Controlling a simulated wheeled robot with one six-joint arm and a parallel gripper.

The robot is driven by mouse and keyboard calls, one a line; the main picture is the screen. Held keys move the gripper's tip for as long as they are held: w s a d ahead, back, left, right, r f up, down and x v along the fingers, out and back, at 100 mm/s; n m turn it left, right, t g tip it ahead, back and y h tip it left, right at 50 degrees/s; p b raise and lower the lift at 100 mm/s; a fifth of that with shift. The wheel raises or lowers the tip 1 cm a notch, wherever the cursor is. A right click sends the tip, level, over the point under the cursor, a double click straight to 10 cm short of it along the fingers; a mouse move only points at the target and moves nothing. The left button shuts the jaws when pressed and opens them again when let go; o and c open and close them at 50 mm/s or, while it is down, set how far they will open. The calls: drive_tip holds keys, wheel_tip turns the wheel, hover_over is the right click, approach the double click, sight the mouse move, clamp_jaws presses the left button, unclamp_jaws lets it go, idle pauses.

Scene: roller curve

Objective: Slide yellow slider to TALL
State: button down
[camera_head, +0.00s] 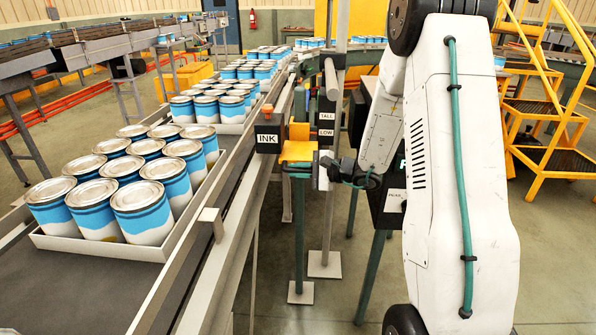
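A yellow slider piece (298,152) sits on the upright stand beside the conveyor, just right of the INK sign. It is at or slightly below the height of the LOW label (326,132). The TALL label (326,116) is just above LOW on the same post. Another yellow block shows directly above the slider piece, and I cannot tell whether they are one part. My gripper (325,170) is at the lower right of the slider, close to it. Its fingers are small and dark here, and I cannot tell whether they touch or grip the slider.
The conveyor (190,240) at left carries trays of blue and white cans. An INK sign (268,139) hangs on its rail. A dark control box (390,203) stands behind my arm. Yellow stairs (550,110) are at right. Floor is open between the stand and the stairs.

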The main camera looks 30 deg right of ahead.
wheel_tip(320, 180, up, 7)
drive_tip(key=shift+w+d+f, duration=0.1)
drive_tip(key=shift+f, duration=0.1)
drive_tip(key=c, duration=1.4)
unclamp_jaws()
drive_tip(key=shift+r, duration=0.1)
drive_tip(key=v, duration=0.8)
